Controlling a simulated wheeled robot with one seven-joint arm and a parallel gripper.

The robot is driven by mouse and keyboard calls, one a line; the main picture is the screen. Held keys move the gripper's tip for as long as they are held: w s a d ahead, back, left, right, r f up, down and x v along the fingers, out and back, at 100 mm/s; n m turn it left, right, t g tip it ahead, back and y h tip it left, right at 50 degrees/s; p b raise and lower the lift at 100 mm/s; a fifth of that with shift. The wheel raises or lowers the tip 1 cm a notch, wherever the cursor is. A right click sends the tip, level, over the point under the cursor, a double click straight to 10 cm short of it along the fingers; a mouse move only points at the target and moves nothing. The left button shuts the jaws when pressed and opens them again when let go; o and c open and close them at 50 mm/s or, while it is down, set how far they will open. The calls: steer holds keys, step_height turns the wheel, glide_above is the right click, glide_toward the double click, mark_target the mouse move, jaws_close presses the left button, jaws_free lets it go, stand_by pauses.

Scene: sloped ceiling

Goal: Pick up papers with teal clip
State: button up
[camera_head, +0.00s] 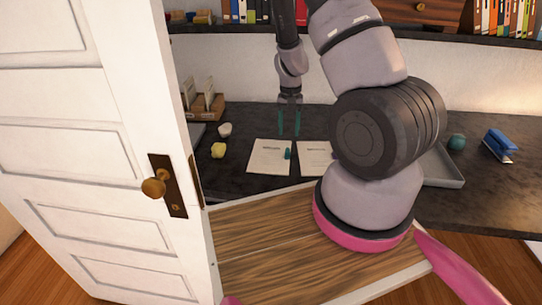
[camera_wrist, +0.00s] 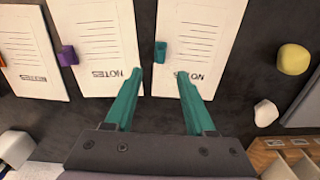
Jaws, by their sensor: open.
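The papers with the teal clip (camera_head: 267,158) lie flat on the dark counter, left of my arm in the head view. In the wrist view these white sheets (camera_wrist: 205,45), marked NOTES, sit at upper middle. Their teal clip (camera_wrist: 160,52) is on the left edge there and on the right edge (camera_head: 287,154) in the head view. My gripper (camera_wrist: 159,73) has teal fingers, open and empty. Its fingertips lie on either side of the clip's line in the wrist view, short of the clip. In the head view my gripper (camera_head: 290,133) points down near the papers' far edge.
Papers with a purple clip (camera_wrist: 95,40) lie beside them, and another stack (camera_wrist: 30,60) lies further left. A yellow lump (camera_head: 218,150), a pale lump (camera_head: 225,129), a grey tray (camera_head: 443,168) and a blue stapler (camera_head: 499,144) are on the counter. A white door (camera_head: 105,130) stands at left.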

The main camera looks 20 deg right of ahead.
mark_target(288, 149)
step_height(288, 149, down, 8)
steer(key=shift+r, duration=0.1)
steer(key=shift+a, duration=0.1)
steer(key=shift+c, duration=0.3)
jaws_close()
